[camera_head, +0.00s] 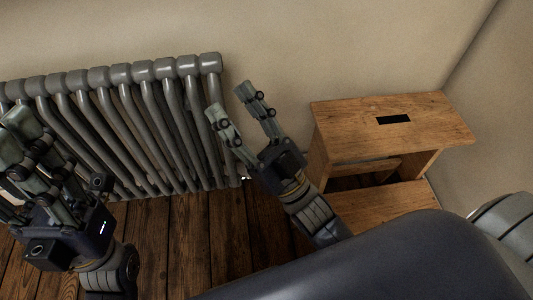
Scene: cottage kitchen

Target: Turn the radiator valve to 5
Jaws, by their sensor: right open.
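A grey column radiator (150,115) stands against the wall at the left. No valve shows clearly; a small pale bit (246,179) peeks out by the radiator's lower right end, partly behind my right gripper, and I cannot tell what it is or read any number. My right gripper (229,100) is open and empty, its two fingers pointing up just right of the radiator's end column. My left gripper (18,130) is in front of the radiator's left part at the picture's left edge; its finger gap cannot be made out.
A wooden step stool (350,120) with a dark slot in its top stands right of my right gripper, near the room corner. The dark plank floor (215,235) is bare between the radiator and my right arm. The beige wall is behind.

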